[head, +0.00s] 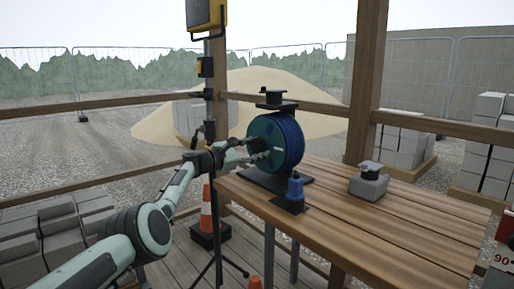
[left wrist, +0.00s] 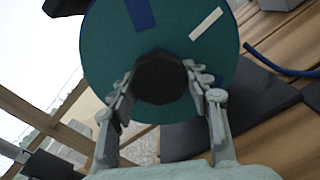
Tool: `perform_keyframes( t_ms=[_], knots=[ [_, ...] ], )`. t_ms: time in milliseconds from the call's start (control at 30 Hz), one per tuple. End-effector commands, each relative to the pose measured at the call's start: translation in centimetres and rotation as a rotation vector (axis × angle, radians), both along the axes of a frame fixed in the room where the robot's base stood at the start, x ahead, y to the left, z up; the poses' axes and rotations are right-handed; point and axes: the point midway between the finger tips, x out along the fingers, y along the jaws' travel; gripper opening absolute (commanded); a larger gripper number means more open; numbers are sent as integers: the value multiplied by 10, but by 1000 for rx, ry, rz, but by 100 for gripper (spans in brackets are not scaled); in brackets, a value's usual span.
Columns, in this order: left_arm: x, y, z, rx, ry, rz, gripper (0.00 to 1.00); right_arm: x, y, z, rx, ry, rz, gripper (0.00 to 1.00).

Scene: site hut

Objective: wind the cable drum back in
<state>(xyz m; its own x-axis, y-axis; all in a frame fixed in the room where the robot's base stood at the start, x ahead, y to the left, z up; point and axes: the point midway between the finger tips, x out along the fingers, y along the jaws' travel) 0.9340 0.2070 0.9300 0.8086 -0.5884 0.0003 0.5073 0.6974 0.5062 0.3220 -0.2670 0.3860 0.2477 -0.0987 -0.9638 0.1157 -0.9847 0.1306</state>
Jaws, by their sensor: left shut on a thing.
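The cable drum (head: 285,140) stands on a dark base plate at the far left part of the wooden table. It has a teal side disc and blue cable wound on it. My left gripper (head: 256,152) is at the drum's teal face. In the left wrist view, the teal disc (left wrist: 105,50) fills the upper middle, with a blue mark and a white mark. My left gripper's fingers (left wrist: 160,100) are shut on a dark round knob (left wrist: 161,78) on the disc. A blue cable (left wrist: 280,68) runs off to the right there. My right gripper is not in view.
The wooden table (head: 390,235) has free room at the front right. A blue plug-like item (head: 295,188) stands before the drum, and a grey block with a dark top (head: 368,184) sits to the right. A lamp stand and an orange cone (head: 206,212) are left of the table.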

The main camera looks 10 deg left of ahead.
Motion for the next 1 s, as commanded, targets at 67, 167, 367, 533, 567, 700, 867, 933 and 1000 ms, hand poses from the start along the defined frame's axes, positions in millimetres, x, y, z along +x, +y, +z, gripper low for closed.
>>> perform_keyframes(
  t_ms=[67,167,367,533,567,700,867,933,1000],
  knots=[
    [0,-1,3,-7,2,-1,0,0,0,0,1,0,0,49],
    [0,-1,2,-9,2,0,0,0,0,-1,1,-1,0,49],
    [0,-1,2,-9,2,0,0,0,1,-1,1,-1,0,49],
    [0,-1,2,-7,2,1,61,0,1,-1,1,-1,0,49],
    [0,-1,2,-7,2,1,64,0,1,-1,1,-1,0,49],
    [0,0,1,-6,3,0,70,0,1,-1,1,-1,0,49],
    [0,0,1,-6,4,1,70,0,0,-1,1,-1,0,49],
    [0,1,0,-6,4,1,70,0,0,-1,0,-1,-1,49],
    [-1,3,0,-6,2,3,70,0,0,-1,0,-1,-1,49]
  ],
)
